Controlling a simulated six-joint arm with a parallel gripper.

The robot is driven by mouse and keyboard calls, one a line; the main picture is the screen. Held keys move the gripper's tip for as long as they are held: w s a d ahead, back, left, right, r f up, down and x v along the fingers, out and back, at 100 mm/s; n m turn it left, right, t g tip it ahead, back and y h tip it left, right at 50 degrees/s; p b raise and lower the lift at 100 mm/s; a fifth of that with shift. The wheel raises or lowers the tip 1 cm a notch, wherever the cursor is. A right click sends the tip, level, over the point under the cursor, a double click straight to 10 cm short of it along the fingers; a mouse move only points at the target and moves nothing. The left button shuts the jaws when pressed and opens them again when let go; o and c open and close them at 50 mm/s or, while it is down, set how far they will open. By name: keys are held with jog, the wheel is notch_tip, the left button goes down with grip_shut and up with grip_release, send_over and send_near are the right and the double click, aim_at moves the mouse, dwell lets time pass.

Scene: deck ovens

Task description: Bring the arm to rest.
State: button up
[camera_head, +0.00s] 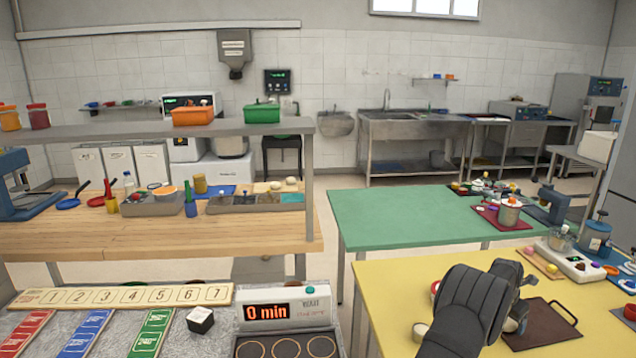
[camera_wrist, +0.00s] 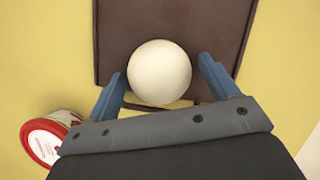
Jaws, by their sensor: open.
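My gripper (camera_wrist: 165,95) is open in the wrist view, its two blue fingers apart. A round cream-white ball (camera_wrist: 160,72) lies on a brown board (camera_wrist: 222,25) between the fingertips, with space showing beside the fingers. In the head view my dark arm (camera_head: 470,305) reaches over the yellow table (camera_head: 400,275) and hides the fingertips. The brown board also shows there (camera_head: 550,325), to the right of my arm.
A container with a red-rimmed white lid (camera_wrist: 42,142) stands left of my gripper. A white device (camera_head: 570,262) and a blue machine (camera_head: 597,235) stand at the yellow table's back right. The green table (camera_head: 400,210) has a clear left half. A timer (camera_head: 285,312) stands front centre.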

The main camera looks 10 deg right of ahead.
jog(key=shift+r, duration=1.45)
jog(key=shift+f, duration=0.1)
